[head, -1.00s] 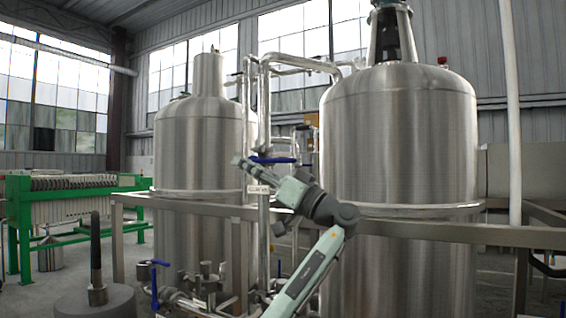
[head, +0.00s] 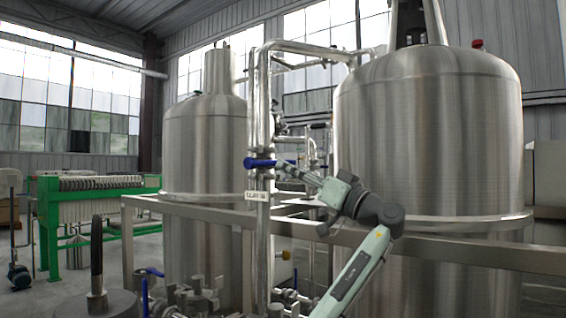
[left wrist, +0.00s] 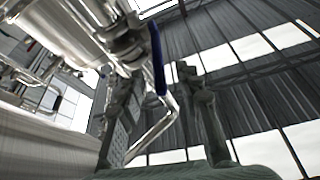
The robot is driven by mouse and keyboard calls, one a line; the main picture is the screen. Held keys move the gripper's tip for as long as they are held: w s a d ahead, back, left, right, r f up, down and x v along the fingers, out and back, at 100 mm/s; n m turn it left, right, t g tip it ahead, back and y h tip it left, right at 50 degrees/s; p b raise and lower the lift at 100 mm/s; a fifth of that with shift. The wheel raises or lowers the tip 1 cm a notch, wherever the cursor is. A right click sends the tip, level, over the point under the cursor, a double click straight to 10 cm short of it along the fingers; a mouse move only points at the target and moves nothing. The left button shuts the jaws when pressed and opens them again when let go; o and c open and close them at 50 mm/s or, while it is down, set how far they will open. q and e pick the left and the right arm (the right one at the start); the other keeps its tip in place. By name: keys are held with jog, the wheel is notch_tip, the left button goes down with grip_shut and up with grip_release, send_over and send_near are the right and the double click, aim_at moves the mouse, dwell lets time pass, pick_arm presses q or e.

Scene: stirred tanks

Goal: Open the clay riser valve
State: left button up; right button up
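The clay riser valve has a blue lever (head: 262,162) on a vertical steel pipe, above a small white label (head: 256,196) that reads roughly "CLAY RI". The lever lies about level, across the pipe. My left gripper (head: 285,168) is just right of the pipe, close to the lever; contact cannot be told from the head view. In the left wrist view the left gripper (left wrist: 160,85) is open, with its two fingers apart. The blue lever (left wrist: 157,58) hangs down from the valve body (left wrist: 125,42), and its free end appears between the fingers. My right gripper is not in view.
A large steel tank (head: 430,140) stands right of the pipe and a smaller one (head: 205,150) behind left. A steel frame rail (head: 450,248) runs across in front. Lower valves (head: 195,298) sit below. A green filter press (head: 90,205) stands far left.

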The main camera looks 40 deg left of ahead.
aim_at(271, 163)
pick_arm(q)
jog(key=x, duration=0.3)
jog(key=shift+a+r, duration=0.15)
jog(key=shift+a, duration=0.15)
jog(key=shift+a+r, duration=0.1)
jog(key=shift+a, duration=0.3)
jog(key=shift+w, duration=0.1)
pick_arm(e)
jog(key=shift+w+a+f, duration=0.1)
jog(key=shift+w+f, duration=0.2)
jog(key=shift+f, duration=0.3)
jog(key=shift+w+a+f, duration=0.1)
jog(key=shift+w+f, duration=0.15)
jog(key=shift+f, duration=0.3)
pick_arm(q)
jog(key=shift+c, duration=0.4)
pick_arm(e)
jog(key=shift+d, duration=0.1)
pick_arm(q)
grip_shut()
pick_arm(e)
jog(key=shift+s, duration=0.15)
